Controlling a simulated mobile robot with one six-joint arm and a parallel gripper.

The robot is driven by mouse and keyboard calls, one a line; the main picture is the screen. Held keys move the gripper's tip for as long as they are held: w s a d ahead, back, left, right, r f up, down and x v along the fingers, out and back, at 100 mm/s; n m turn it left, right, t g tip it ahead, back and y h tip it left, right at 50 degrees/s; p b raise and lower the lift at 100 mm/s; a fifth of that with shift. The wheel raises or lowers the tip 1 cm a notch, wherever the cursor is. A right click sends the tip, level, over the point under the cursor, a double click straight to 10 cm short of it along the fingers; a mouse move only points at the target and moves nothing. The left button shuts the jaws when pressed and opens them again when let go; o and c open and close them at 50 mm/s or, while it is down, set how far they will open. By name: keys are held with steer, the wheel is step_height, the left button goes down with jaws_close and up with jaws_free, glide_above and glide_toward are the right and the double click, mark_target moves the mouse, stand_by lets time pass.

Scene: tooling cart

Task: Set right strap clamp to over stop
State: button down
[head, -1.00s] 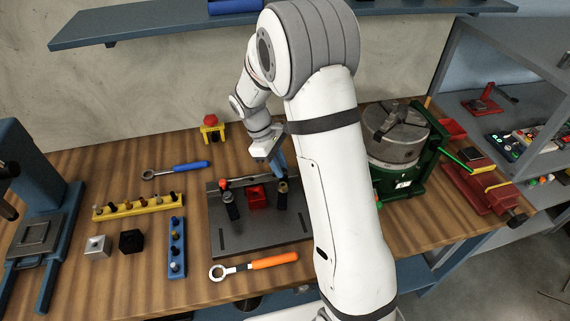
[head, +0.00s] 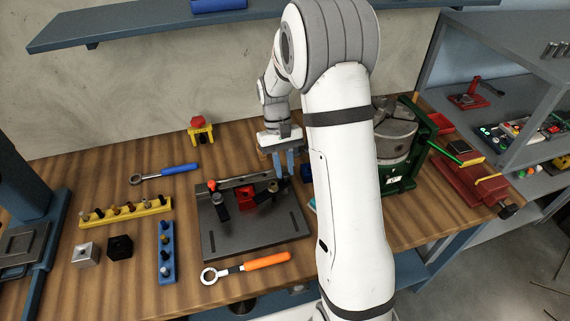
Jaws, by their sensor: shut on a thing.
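In the head view, the dark fixture plate (head: 272,240) lies on the wooden bench. A red block (head: 244,196) sits near its back edge, between two dark strap clamps. The left strap clamp (head: 221,203) points toward the front. The right strap clamp (head: 272,191) lies slanted, its front end close to the red block; whether it rests over the stop is too small to tell. My gripper (head: 285,176) points down at the rear end of the right strap clamp, its blue fingers shut on it. The fingertips partly hide that end.
An orange-handled wrench (head: 255,263) lies in front of the plate. Yellow (head: 126,211) and blue (head: 166,252) peg racks stand at left. A red-topped yellow stand (head: 200,130) is behind. A green chuck fixture (head: 400,165) stands right, partly behind my arm.

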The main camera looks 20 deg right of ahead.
steer(key=m, duration=0.1)
steer(key=s+m+y, duration=0.1)
steer(key=m, duration=0.1)
steer(key=s+m+y, duration=0.1)
steer(key=m, duration=0.1)
steer(key=shift+d+f+b, duration=0.15)
steer(key=shift+d+b, duration=0.2)
steer(key=shift+s, duration=0.15)
steer(key=c, duration=1.6)
jaws_free()
steer(key=shift+o, duration=0.2)
steer(key=v, duration=0.8)
steer(key=shift+b, duration=0.45)
steer(key=shift+s, duration=0.1)
